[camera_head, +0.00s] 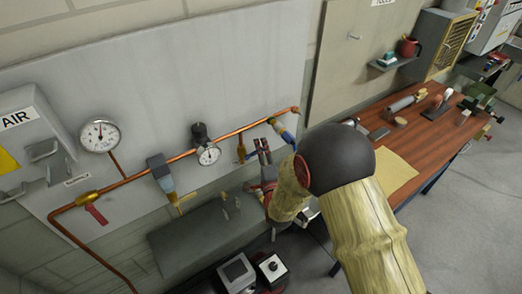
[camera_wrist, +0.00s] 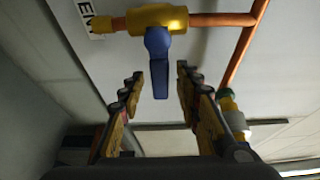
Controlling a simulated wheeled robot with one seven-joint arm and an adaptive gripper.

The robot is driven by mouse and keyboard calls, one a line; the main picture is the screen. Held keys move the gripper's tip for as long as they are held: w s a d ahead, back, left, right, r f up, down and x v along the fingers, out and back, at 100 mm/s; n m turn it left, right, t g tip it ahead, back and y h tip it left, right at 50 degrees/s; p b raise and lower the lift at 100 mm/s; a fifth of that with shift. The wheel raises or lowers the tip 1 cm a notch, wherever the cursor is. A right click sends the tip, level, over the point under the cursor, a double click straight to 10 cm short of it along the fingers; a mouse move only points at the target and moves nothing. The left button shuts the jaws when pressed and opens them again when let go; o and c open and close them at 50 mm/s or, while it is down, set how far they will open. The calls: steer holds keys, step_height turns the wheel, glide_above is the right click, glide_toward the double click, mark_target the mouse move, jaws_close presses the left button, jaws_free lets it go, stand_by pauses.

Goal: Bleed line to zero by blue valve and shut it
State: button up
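The blue valve has a brass body (camera_head: 241,152) on a short drop below the copper pipe in the head view. In the wrist view its brass body (camera_wrist: 157,19) spans the top and its blue lever (camera_wrist: 157,62) sits crosswise to that pipe. My gripper (camera_head: 261,148) is just right of the valve in the head view. In the wrist view my gripper (camera_wrist: 157,78) is open, with the lever's end between its fingertips and a gap on both sides. A large gauge (camera_head: 100,135) has its needle near the top; the small gauge (camera_head: 208,155) is too small to read.
A red-handled valve (camera_head: 95,213) and a blue-grey filter unit (camera_head: 161,175) sit on the pipe to the left. A blue-and-brass fitting (camera_head: 283,131) at the pipe's right end lies near my gripper; it also shows in the wrist view (camera_wrist: 233,115). A wooden bench (camera_head: 430,150) stands right.

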steer(key=shift+c, duration=0.7)
jaws_close()
